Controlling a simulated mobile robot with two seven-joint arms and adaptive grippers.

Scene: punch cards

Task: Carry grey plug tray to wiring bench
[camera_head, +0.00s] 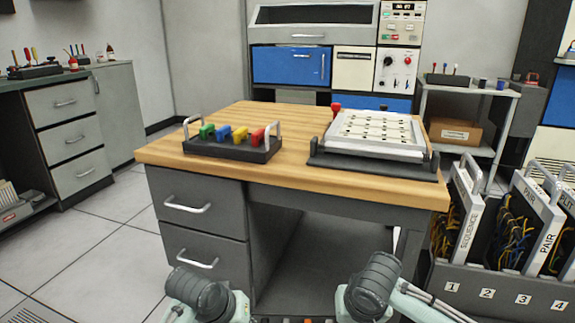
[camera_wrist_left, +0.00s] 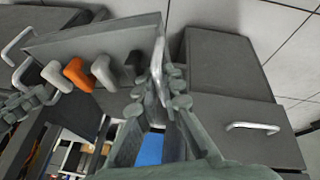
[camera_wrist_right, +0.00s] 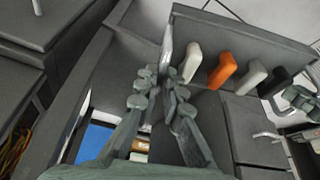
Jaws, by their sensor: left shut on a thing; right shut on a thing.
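The grey plug tray (camera_wrist_left: 88,42) hangs between my two grippers, with white, orange, light grey and black plugs in a row. It also shows in the right wrist view (camera_wrist_right: 235,36). My left gripper (camera_wrist_left: 157,95) is shut on the upright handle at one end. My right gripper (camera_wrist_right: 164,98) is shut on the handle at the other end. In the head view only the plug tops show at the bottom edge, and my gripper fingers are not visible. A wood-topped bench (camera_head: 240,166) with grey drawers stands ahead; no label marks it as the wiring bench.
On the wood top sit a dark tray of coloured plugs (camera_head: 232,150) at left and a white board (camera_head: 374,135) at right, with bare wood between and in front. A card rack (camera_head: 500,290) stands at right. A green-topped counter (camera_head: 85,75) is at left, with open floor before it.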

